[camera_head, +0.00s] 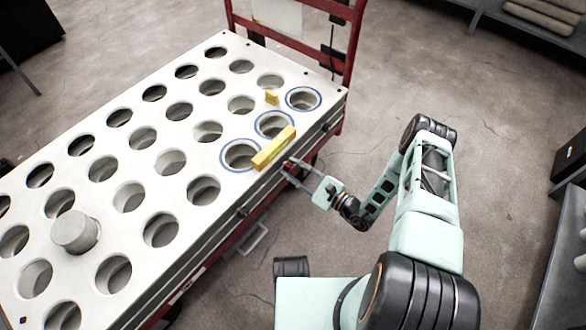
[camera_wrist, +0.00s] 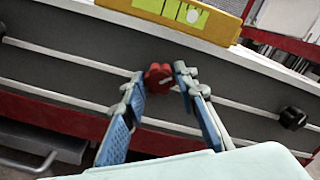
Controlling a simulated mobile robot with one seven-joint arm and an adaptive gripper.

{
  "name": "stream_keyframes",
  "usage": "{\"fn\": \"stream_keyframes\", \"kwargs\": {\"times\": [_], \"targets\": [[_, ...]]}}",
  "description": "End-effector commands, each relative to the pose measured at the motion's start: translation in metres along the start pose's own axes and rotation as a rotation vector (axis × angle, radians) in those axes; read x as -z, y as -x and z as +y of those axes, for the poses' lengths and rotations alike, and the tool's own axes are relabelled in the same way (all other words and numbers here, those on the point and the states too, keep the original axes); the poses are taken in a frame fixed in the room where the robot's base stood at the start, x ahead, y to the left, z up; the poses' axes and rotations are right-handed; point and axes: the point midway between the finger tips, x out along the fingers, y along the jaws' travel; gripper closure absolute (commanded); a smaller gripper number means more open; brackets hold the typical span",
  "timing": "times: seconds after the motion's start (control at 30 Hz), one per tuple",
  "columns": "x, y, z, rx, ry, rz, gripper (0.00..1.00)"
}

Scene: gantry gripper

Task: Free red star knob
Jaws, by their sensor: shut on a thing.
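The red star knob (camera_wrist: 158,78) sits on the dark side face of the long white table, on a rail below the table's edge. It shows small in the head view (camera_head: 287,164). My gripper (camera_wrist: 160,77) reaches the knob from the side, with one blue-padded finger on each side of it. The fingertips are closed on the knob. My gripper (camera_head: 290,170) also shows in the head view, low against the table's right side. The knob's stem behind it is hidden.
The white table (camera_head: 222,165) has rows of round holes. A yellow spirit level (camera_head: 273,148) lies at its edge above the knob. A small yellow block (camera_head: 272,97) and a grey cylinder (camera_head: 75,232) stand on top. Black knobs (camera_head: 243,211) (camera_wrist: 293,117) sit along the side.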

Motion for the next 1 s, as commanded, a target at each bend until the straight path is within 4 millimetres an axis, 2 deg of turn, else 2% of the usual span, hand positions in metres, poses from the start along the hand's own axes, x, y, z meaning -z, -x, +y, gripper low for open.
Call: {"fn": "stream_keyframes", "kwargs": {"times": [0.6, 1.0], "targets": [[-0.0013, -0.0006, -0.0019, 0.003, 0.562, 0.000, 0.97], [-0.0009, -0.0009, -0.0013, 0.003, 0.774, 0.000, 0.97]]}}
